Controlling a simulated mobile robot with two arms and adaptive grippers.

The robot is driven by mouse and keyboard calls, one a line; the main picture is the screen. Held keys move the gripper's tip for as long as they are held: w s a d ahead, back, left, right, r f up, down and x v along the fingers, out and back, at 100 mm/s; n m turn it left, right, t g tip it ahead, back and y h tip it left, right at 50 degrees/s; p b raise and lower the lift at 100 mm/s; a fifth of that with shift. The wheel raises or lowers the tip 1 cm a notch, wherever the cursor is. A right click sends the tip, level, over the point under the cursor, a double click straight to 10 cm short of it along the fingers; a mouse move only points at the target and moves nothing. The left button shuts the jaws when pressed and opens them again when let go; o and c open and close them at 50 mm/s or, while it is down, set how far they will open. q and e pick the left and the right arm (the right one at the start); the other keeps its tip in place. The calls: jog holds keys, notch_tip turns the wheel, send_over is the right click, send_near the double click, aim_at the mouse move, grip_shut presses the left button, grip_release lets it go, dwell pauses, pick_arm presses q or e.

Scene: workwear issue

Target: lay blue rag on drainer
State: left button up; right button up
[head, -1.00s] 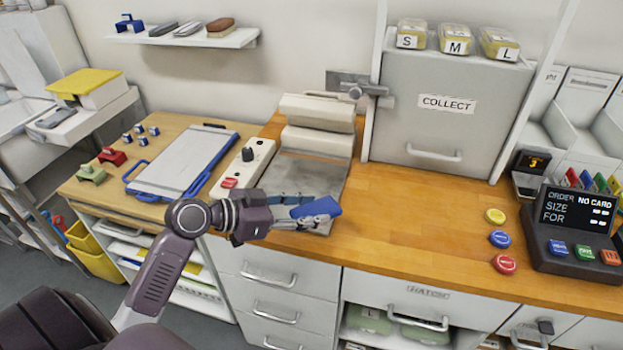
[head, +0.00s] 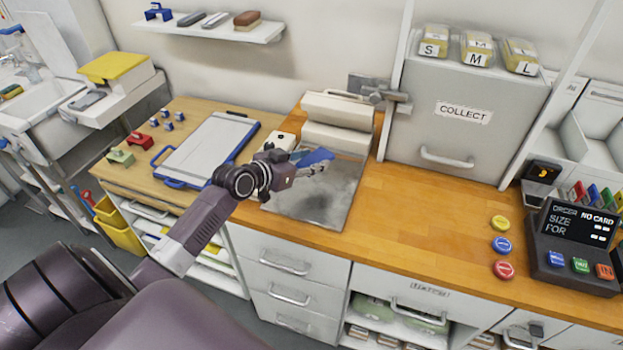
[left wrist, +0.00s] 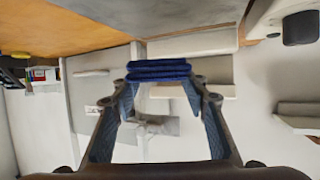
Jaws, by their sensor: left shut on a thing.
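The blue rag (head: 317,157) is a small folded cloth, held in the air in front of the grey plate of the press-like machine. My left gripper (head: 314,168) is shut on it. In the left wrist view the folded rag (left wrist: 158,70) lies across between the fingertips, its layers showing. A sink (head: 35,104) is at the far left of the head view, partly cut off by the edge. I cannot make out for certain which surface there is the drainer. My right gripper is not in view.
The grey plate (head: 322,200) is bare. A white ledge (head: 130,103) bears a yellow-topped box (head: 115,70). Coloured buttons and an order terminal (head: 578,240) stand at right.

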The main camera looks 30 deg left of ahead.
aim_at(312, 189)
pick_arm(q)
notch_tip(312, 189, down, 4)
jog(key=shift+r, duration=0.1)
notch_tip(312, 189, down, 5)
jog(key=shift+r, duration=0.2)
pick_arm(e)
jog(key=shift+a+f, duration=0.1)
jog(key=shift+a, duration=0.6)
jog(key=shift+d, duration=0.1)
pick_arm(q)
jog(key=shift+f+b, duration=0.15)
jog(key=shift+b, duration=0.25)
jog(key=o, duration=1.2)
jog(key=shift+c, duration=0.2)
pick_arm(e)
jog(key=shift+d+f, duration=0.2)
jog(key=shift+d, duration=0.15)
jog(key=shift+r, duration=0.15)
